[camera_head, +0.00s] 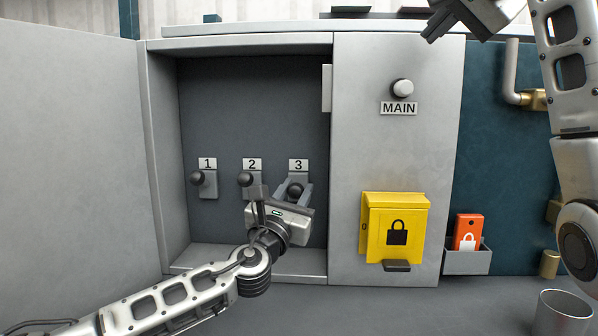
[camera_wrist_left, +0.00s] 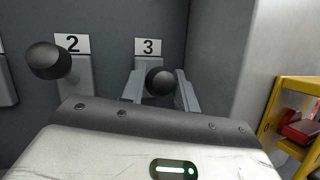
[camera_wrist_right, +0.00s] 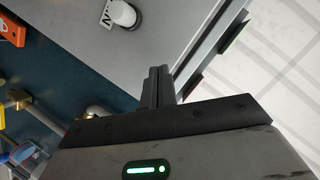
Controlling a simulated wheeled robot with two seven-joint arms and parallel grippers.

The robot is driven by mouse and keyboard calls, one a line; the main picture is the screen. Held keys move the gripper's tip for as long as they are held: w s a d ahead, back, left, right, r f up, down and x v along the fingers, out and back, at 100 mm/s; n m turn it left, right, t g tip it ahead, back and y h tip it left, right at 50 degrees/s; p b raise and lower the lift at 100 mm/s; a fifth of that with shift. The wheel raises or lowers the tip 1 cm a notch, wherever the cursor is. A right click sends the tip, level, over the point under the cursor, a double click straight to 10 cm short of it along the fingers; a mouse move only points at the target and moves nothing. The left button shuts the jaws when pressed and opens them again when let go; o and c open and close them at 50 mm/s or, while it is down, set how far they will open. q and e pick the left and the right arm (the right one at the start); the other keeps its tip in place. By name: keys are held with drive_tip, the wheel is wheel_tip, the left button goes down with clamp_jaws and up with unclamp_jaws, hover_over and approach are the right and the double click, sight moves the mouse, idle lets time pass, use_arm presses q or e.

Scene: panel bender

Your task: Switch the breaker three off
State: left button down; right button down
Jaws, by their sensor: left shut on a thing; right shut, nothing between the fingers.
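Breaker three is the switch under the label 3 (camera_head: 298,165) inside the open grey cabinet. Its dark round knob (camera_head: 295,190) sits a little lower in the head view than the knobs of breakers one and two. My left gripper (camera_head: 296,189) is shut on that knob. In the left wrist view, the knob (camera_wrist_left: 160,80) shows between the two fingers, and the gripper body hides the switch's lower part. My right gripper (camera_head: 430,35) is shut and empty, high up at the right; its closed fingers show in the right wrist view (camera_wrist_right: 159,85).
Breaker one (camera_head: 197,178) and breaker two (camera_head: 245,179) stand left of breaker three, two close to my left gripper. The cabinet door (camera_head: 75,150) is open at left. A MAIN knob (camera_head: 402,88), yellow lock box (camera_head: 395,228), red tag holder (camera_head: 466,262) and metal cup (camera_head: 562,315) are at right.

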use_arm(q)
drive_tip(key=shift+r, duration=0.15)
drive_tip(key=shift+a, duration=0.1)
use_arm(e)
drive_tip(key=a+f+n+g, duration=0.25)
drive_tip(key=a+f, duration=0.35)
drive_tip(key=a, duration=0.3)
drive_tip(key=a+f+n+g, duration=0.2)
drive_tip(key=a+f+n, duration=0.3)
drive_tip(key=a, duration=0.4)
drive_tip(key=w+a+f, duration=0.2)
drive_tip(key=w+f, duration=0.5)
drive_tip(key=f, duration=0.5)
drive_tip(key=shift+w+a+f+m+h, duration=0.15)
drive_tip(key=shift+w+f+m+h, duration=0.1)
drive_tip(key=shift+m+h, duration=0.2)
